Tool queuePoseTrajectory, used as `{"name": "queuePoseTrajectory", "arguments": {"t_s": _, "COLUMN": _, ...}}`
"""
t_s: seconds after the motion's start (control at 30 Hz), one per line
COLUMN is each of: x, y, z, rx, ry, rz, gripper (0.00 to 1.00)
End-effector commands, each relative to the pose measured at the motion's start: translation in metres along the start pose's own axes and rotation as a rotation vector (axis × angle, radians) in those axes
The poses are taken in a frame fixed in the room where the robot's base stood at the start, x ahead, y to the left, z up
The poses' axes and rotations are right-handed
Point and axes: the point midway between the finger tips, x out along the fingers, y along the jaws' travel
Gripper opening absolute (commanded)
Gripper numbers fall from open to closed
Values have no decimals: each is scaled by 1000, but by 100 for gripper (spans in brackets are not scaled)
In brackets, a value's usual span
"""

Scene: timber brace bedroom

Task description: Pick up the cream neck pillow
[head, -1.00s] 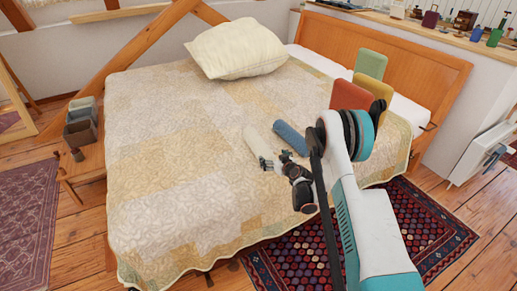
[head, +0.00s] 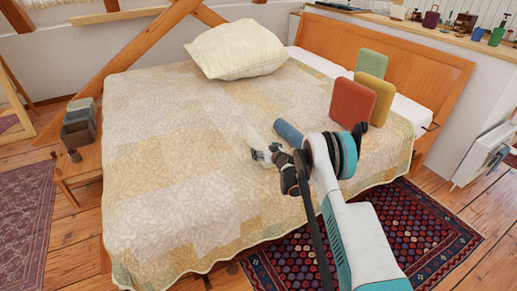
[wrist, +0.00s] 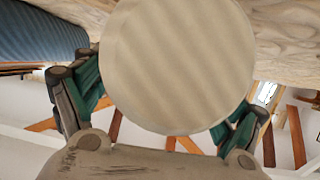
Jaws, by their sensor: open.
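The cream neck pillow (head: 253,136) is a small roll lying on the quilted bed, partly hidden by my gripper in the head view. My gripper (head: 264,156) is open at the near end of the roll. In the wrist view the round, ribbed end of the cream pillow (wrist: 175,65) fills the space between the green-sided fingers of my gripper (wrist: 168,100). The pillow hides the fingertips there, and I cannot tell whether they touch it.
A blue roll (head: 288,134) lies just right of the cream one and shows in the wrist view (wrist: 40,38). Red (head: 352,102), yellow (head: 380,98) and green (head: 371,61) cushions stand behind. A large cream pillow (head: 238,48) lies at the back. The bed's left is clear.

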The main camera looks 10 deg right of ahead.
Motion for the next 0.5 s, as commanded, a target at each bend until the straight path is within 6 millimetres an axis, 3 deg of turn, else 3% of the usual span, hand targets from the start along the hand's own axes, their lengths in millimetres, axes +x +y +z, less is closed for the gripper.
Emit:
{"name": "queuePoseTrajectory", "arguments": {"t_s": 0.17, "x": 0, "y": 0, "z": 0, "rx": 0, "ry": 0, "rz": 0, "gripper": 86}}
{"name": "queuePoseTrajectory", "arguments": {"t_s": 0.4, "x": 0, "y": 0, "z": 0, "rx": 0, "ry": 0, "rz": 0, "gripper": 32}}
{"name": "queuePoseTrajectory", "arguments": {"t_s": 0.5, "x": 0, "y": 0, "z": -1, "rx": 0, "ry": 0, "rz": 0, "gripper": 29}}
